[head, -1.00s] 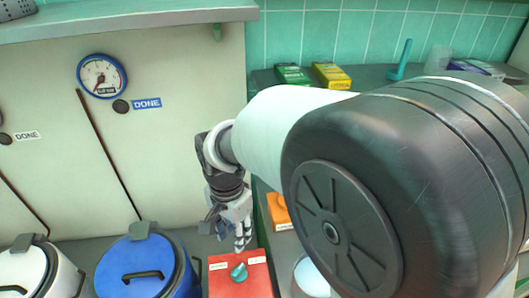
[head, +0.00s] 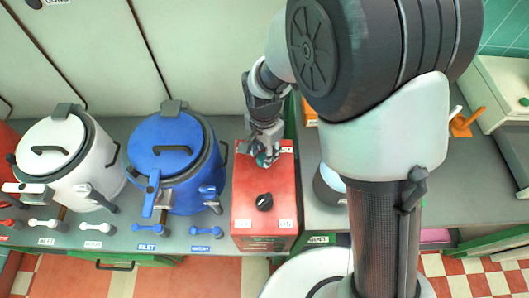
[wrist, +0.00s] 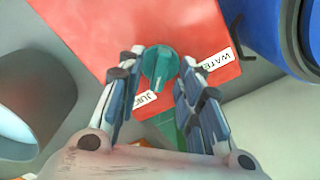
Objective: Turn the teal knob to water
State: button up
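The teal knob (wrist: 160,66) sits on the red box (wrist: 100,25) in the wrist view, between my fingertips. A white WATER label (wrist: 214,60) lies right of it, and a partly hidden label starting "JUI" (wrist: 138,99) lies below it. I cannot tell for sure which label the knob points at. My gripper (wrist: 161,62) is open, its two fingers on either side of the knob; contact is unclear. In the head view my gripper (head: 265,157) is over the far end of the red box (head: 246,208) and mostly covers the teal knob (head: 262,161).
A black knob (head: 264,202) is on the near part of the red box. A blue kettle (head: 160,151) and a white kettle (head: 50,148) stand to the left, with small levers along the counter's front. A grey-white cup (head: 326,186) stands right of the box.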

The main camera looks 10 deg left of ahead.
jog(key=shift+f, duration=0.45)
grip_shut()
